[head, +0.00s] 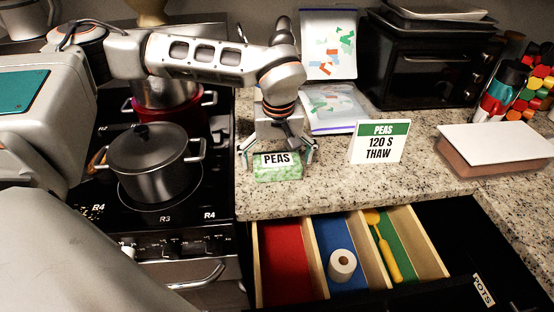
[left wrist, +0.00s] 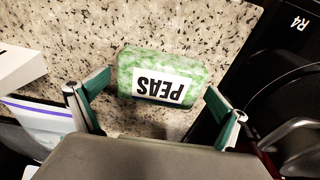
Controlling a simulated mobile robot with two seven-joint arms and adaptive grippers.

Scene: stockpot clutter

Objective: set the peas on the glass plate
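A green block of peas (head: 278,173) with a white PEAS label lies on the speckled counter near its front edge. My left gripper (head: 278,150) is over it, fingers spread, one on each side. In the left wrist view the peas (left wrist: 165,78) lie between the open fingertips (left wrist: 160,82), with small gaps visible, so it does not look clamped. No glass plate can be made out in either view. My right gripper is not in view.
A sign reading PEAS 120 S THAW (head: 379,143) stands right of the peas. Bags (head: 333,108) lie behind. A black oven-like appliance (head: 425,72) stands at the back. A lidded pot (head: 151,165) is on the stove at left. An open drawer (head: 437,262) juts out below the counter.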

